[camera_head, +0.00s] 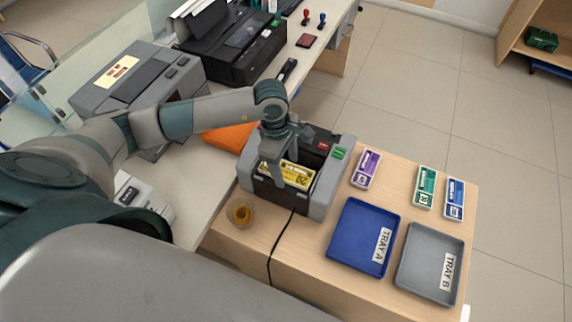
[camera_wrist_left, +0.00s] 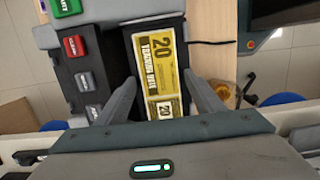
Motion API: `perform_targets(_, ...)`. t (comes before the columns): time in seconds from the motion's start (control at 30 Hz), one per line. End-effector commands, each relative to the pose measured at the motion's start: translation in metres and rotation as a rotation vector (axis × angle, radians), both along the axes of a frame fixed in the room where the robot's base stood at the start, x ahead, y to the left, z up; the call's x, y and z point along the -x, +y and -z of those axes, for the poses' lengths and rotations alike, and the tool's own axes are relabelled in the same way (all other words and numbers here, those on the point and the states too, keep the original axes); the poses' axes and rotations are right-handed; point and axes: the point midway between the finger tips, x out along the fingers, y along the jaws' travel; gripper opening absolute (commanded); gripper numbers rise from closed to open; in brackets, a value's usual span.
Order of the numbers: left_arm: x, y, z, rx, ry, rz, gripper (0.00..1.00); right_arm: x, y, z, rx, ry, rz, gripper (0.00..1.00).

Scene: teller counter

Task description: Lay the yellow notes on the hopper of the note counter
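The yellow notes (camera_head: 287,173), a banded stack printed with "20", lie in the top of the grey and black note counter (camera_head: 322,191), on its hopper. In the left wrist view the yellow notes (camera_wrist_left: 157,60) sit flat between my fingers. My left gripper (camera_head: 289,178) points down over the counter, with one finger on each side of the stack. Its fingers (camera_wrist_left: 161,77) stand wide apart, with a thin gap seemingly showing beside the notes, so it looks open. One finger hides part of the notes in the head view. My right gripper is not in view.
Purple (camera_head: 366,168), green (camera_head: 425,186) and blue (camera_head: 455,198) note stacks lie on the wooden table right of the counter. Blue tray A (camera_head: 347,237) and grey tray B (camera_head: 412,268) stand in front. A small amber cup (camera_head: 239,212) and a black cable (camera_head: 281,240) are near the counter.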

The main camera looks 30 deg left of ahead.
Motion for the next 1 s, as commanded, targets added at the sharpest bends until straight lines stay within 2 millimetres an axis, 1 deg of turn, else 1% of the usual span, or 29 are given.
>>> perform_targets(0.3,0.0,0.0,-0.001,0.0,0.0,0.0,0.65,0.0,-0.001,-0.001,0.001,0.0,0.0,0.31)
perform_targets(0.47,0.0,0.0,-0.004,0.0,0.0,0.0,0.65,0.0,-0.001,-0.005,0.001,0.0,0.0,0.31)
perform_targets(0.53,-0.001,0.001,-0.007,0.0,-0.003,0.001,0.65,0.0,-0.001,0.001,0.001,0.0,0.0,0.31)
perform_targets(0.67,-0.001,0.003,-0.021,0.001,-0.005,0.0,0.65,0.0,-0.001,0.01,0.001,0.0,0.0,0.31)
perform_targets(0.77,-0.002,0.006,-0.037,0.001,-0.006,0.001,0.65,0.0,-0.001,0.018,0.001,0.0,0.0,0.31)
perform_targets(1.0,-0.001,0.012,-0.081,0.001,-0.006,0.001,0.65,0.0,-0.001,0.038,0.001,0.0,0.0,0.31)
